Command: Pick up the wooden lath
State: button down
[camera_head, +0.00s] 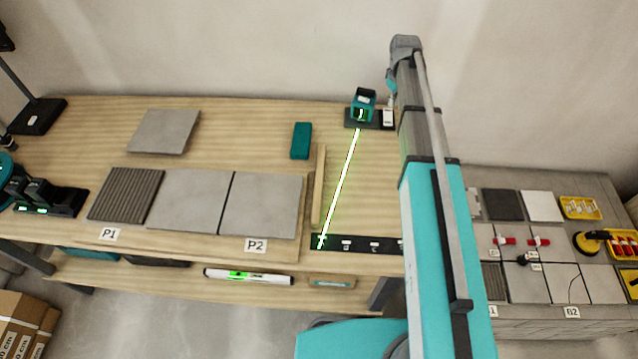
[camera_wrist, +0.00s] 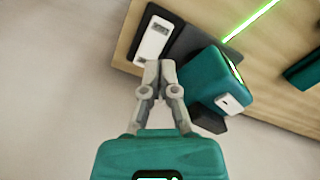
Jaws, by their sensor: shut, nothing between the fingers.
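The wooden lath (camera_head: 319,187) is a thin, pale strip lying on the wooden workbench (camera_head: 250,120). It lies just right of the grey tiles and left of the green laser line, running front to back. My gripper (camera_wrist: 154,70) is shut and empty in the wrist view. It is near the back edge of the bench, by the teal laser level (camera_wrist: 208,80), well away from the lath. The lath does not show in the wrist view. In the head view my gripper is mostly hidden behind my arm.
The laser level (camera_head: 362,103) stands on a dark plate at the back, with a white-faced device (camera_head: 388,118) beside it. A teal block (camera_head: 301,140) lies behind the lath. A black marked strip (camera_head: 365,245) lies at the front. Tile P2 (camera_head: 262,205) is close on the lath's left.

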dwell(0.4)
jog(key=c, duration=0.9)
grip_release()
jog(key=shift+s, duration=0.25)
jog(key=shift+o, duration=0.9)
jog(key=s+m, duration=0.6)
jog(key=s, duration=2)
jog(key=shift+s, duration=0.4)
jog(key=shift+s, duration=0.1)
